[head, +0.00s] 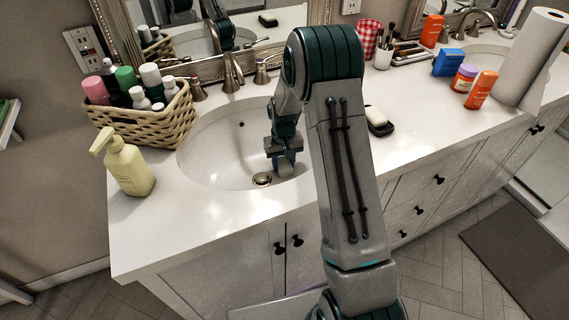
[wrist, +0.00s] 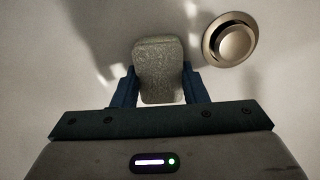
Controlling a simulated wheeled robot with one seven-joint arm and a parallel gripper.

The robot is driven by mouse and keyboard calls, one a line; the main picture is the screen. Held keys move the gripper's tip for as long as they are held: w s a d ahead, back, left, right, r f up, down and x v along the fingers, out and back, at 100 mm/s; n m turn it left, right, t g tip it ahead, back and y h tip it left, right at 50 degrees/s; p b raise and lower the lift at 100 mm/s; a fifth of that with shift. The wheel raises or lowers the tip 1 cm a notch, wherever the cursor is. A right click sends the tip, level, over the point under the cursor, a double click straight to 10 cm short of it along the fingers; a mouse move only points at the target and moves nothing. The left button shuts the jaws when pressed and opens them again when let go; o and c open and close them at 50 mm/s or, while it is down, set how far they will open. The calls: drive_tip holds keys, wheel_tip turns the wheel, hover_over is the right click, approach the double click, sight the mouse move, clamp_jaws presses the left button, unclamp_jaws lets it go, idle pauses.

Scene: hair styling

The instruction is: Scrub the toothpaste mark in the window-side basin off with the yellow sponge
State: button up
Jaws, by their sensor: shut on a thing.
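My gripper (head: 284,165) is down inside the left basin (head: 212,150), close to the drain. In the wrist view its two blue fingers are shut on a block-shaped sponge (wrist: 158,68), which looks dull grey-yellow in this light. The sponge is low over the basin floor; I cannot tell whether it touches. The metal drain (wrist: 230,40) lies just right of the sponge and also shows in the head view (head: 262,179). Pale patches show on the basin around the sponge, but I cannot tell a toothpaste mark from light reflections. No window is in view.
A wicker basket (head: 150,122) of bottles and a pump bottle (head: 126,165) stand left of the basin. The faucet (head: 232,72) rises behind it. A soap dish (head: 379,125) lies to the right. Farther right are orange bottles, a paper roll (head: 530,60) and a second basin (head: 480,52).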

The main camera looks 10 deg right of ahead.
drive_tip(key=shift+s, duration=0.1)
drive_tip(key=shift+s+d, duration=0.15)
drive_tip(key=shift+s, duration=0.6)
drive_tip(key=shift+w, duration=0.15)
drive_tip(key=shift+w+a, duration=0.2)
drive_tip(key=shift+w, duration=0.55)
drive_tip(key=shift+s, duration=0.2)
drive_tip(key=shift+s+d, duration=0.2)
drive_tip(key=shift+s, duration=0.5)
drive_tip(key=shift+w, duration=0.2)
drive_tip(key=shift+w+a+b, duration=0.2)
drive_tip(key=shift+w+b, duration=0.1)
drive_tip(key=shift+w, duration=0.4)
